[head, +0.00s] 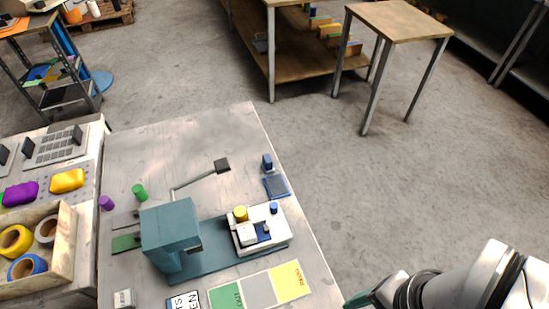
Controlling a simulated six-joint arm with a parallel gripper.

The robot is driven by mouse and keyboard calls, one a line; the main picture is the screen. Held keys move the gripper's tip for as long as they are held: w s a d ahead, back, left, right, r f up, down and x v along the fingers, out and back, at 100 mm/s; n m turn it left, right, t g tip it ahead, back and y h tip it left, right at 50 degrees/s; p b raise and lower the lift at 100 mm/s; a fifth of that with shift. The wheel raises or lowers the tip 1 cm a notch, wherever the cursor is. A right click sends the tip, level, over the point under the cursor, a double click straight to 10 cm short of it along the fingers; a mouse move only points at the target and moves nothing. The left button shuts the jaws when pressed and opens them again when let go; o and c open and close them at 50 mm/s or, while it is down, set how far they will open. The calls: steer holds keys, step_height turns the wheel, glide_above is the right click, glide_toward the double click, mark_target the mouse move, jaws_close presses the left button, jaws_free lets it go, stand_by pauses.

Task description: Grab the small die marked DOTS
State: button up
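No die with a readable DOTS mark shows. A white block (247,237) and a smaller white piece (267,229) sit on a white plate (245,251) beside the teal press (168,238), with a yellow-topped piece (240,213) and a blue-topped piece (274,208). Their markings are too small to read. A card (183,301) at the bottom edge is cut off; its lettering ends in "TS" and "EN". My arm enters at the lower right. The dark end of my gripper (362,297) shows at the bottom edge, right of the table; its fingers cannot be made out.
A blue stamp-like piece (267,161) stands behind a blue pad (276,186). Green (139,191) and purple (106,203) cylinders stand at the left. The press lever (200,176) reaches back. A green, grey and yellow strip (258,292) lies in front. The table's back is clear.

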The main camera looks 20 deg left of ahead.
steer(key=w+a+f+m+g+y, duration=0.1)
steer(key=w+a+g+y, duration=0.15)
steer(key=w+a, duration=0.4)
steer(key=w+a+f+m+g+y, duration=0.1)
steer(key=w+a+g+y, duration=0.2)
steer(key=w, duration=0.7)
steer(key=m+g+y, duration=0.1)
steer(key=g+y, duration=0.1)
steer(key=g, duration=0.2)
glide_toward(249, 231)
steer(key=x, duration=0.8)
steer(key=shift+s+a+f, duration=0.1)
steer(key=shift+s+f, duration=0.05)
steer(key=shift+s, duration=0.1)
steer(key=shift+s+a+f, duration=0.15)
steer(key=shift+s+a, duration=0.05)
jaws_close()
